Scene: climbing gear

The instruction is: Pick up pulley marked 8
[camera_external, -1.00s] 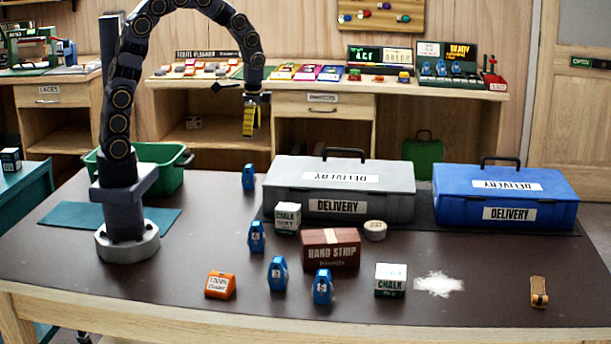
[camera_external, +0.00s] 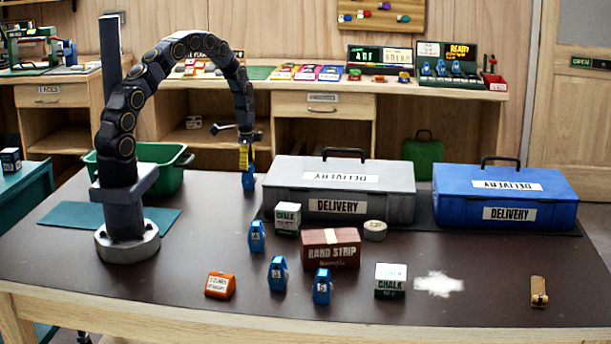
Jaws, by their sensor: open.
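Several blue pulleys stand upright on the dark table. The back one (camera_external: 249,180) is beside the left end of the grey delivery case, and its mark is too small to read. Others are at the middle left (camera_external: 256,237), the front (camera_external: 278,274) and the front right (camera_external: 322,287). Their white labels carry digits I cannot read surely, so I cannot tell which is marked 8. My gripper (camera_external: 245,166) points down with yellow fingers, open, right at the top of the back pulley. Whether the fingers straddle or touch it is unclear.
The grey delivery case (camera_external: 385,205) stands close right of my gripper, with a blue case (camera_external: 540,212) beyond. A green bin (camera_external: 165,178) is to the left. Chalk boxes, a brown hand strip box (camera_external: 330,262) and an orange block (camera_external: 220,286) stand in front.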

